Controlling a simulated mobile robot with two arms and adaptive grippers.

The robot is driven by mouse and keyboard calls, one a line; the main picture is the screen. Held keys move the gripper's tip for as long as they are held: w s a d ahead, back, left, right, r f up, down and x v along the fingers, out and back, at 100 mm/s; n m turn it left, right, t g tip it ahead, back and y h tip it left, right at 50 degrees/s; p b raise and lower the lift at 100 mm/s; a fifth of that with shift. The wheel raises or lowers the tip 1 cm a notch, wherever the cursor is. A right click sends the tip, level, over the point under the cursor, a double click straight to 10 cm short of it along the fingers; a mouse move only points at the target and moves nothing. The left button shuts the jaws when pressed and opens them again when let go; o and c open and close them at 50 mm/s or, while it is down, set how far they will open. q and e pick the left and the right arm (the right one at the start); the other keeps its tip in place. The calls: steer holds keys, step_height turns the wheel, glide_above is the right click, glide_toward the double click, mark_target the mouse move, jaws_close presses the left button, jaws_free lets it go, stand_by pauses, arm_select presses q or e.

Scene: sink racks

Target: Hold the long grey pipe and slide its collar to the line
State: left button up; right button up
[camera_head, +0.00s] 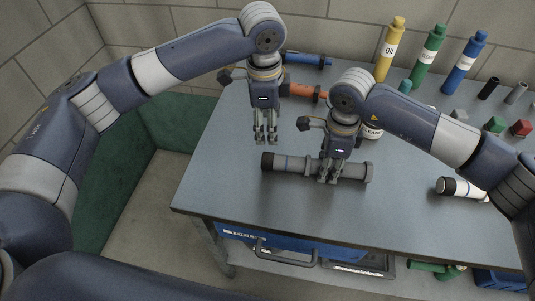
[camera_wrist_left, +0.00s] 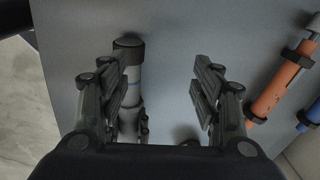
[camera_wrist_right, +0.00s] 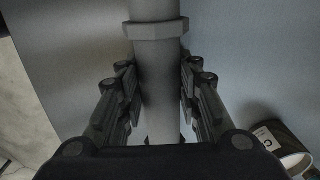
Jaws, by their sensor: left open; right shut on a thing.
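The long grey pipe (camera_head: 350,170) lies across the table near its front, with a dark cap (camera_head: 267,162) at its left end. A thin blue line (camera_head: 288,164) rings it near that cap; the line also shows in the left wrist view (camera_wrist_left: 133,84). A wider grey ring, seemingly the collar (camera_head: 309,167), sits right of the line, apart from it. My right gripper (camera_head: 329,180) is shut on the pipe right of that ring; a flange (camera_wrist_right: 155,28) lies beyond its fingers. My left gripper (camera_head: 265,142) is open and empty above and behind the pipe's left end.
Behind lie an orange pipe (camera_head: 302,91) and a blue pipe (camera_head: 308,59). Yellow (camera_head: 389,50), green (camera_head: 428,58) and blue (camera_head: 465,63) bottles stand at the back right. A white bottle (camera_head: 461,189) lies at the right. A cleaner container (camera_head: 373,131) stands behind my right gripper. The front-left tabletop is clear.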

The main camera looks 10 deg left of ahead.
mark_target(268, 156)
arm_select(q)
steer(key=s, duration=0.2)
steer(key=s+g, duration=0.1)
steer(key=shift+s+d+r+m, duration=0.3)
steer(key=shift+s+d, duration=0.05)
steer(key=shift+s, duration=0.05)
steer(key=shift+f, duration=4.95)
steer(key=c, duration=1)
